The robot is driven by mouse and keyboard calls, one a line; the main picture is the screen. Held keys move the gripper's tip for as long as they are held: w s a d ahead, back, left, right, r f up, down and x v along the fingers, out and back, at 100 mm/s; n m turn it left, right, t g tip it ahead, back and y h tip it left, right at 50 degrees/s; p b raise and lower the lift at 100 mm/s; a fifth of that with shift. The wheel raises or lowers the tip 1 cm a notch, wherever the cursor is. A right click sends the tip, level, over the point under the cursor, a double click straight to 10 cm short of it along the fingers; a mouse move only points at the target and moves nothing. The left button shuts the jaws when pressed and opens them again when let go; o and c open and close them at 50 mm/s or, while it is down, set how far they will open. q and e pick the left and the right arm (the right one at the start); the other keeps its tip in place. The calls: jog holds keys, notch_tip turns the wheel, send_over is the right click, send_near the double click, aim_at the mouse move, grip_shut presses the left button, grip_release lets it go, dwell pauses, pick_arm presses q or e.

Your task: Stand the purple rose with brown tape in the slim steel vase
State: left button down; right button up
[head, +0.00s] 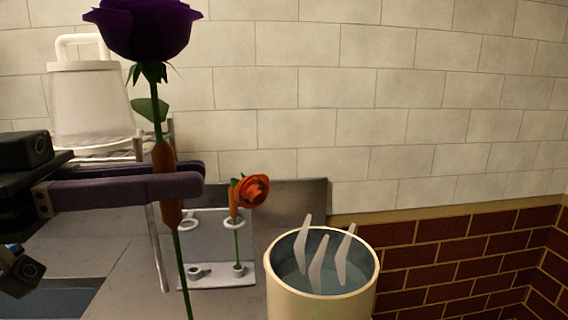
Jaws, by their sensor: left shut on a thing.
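A purple rose (145,28) with a green stem stands upright at the left of the head view, close to the camera. Brown-orange tape (165,165) wraps the middle of its stem. My left gripper (188,178) is shut on the rose at the taped part. The lower end of the stem runs out of the bottom of the picture. I see no slim steel vase that I can make out for sure. My right gripper is not in view.
An orange rose (252,191) stands in a rack (212,282) with rings behind the held stem. A cream container (318,303) holding several pale pieces stands right of it. A whitish lidded vessel (92,105) is at the back left. A tiled wall closes the back.

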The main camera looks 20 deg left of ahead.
aim_at(186, 299)
pick_arm(q)
jog(key=shift+f, duration=0.75)
jog(key=shift+f+b, duration=0.6)
jog(key=shift+b, duration=0.1)
notch_tip(186, 299, down, 9)
jog(key=b, duration=0.9)
jog(key=shift+r+b, duration=0.2)
jog(key=shift+b, duration=0.15)
jog(key=shift+f, duration=0.1)
jog(key=shift+f+b, duration=1.3)
jog(key=shift+b, duration=0.2)
jog(key=shift+c, duration=0.6)
grip_release()
